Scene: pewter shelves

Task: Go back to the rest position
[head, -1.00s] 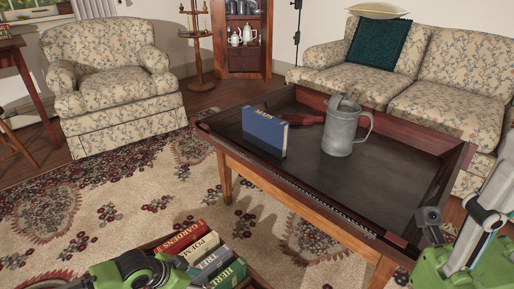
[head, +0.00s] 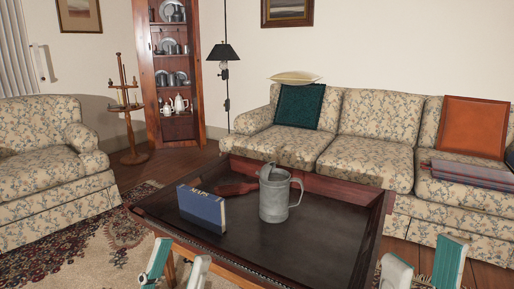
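Two fingers of my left gripper (head: 177,266) rise at the bottom of the head view, in front of the coffee table's near edge. They stand apart with nothing seen between them. My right gripper (head: 422,266) shows at the bottom right with its two fingers wide apart and empty. The lower parts of both grippers are cut off by the picture edge. Neither gripper touches anything that I can see.
A dark wooden coffee table (head: 262,240) holds an upright blue book (head: 203,207), a grey metal pitcher (head: 275,197) and a reddish-brown object (head: 236,188). A floral sofa (head: 375,140) stands behind, an armchair (head: 38,150) at left. Patterned rug (head: 105,255) lies at lower left.

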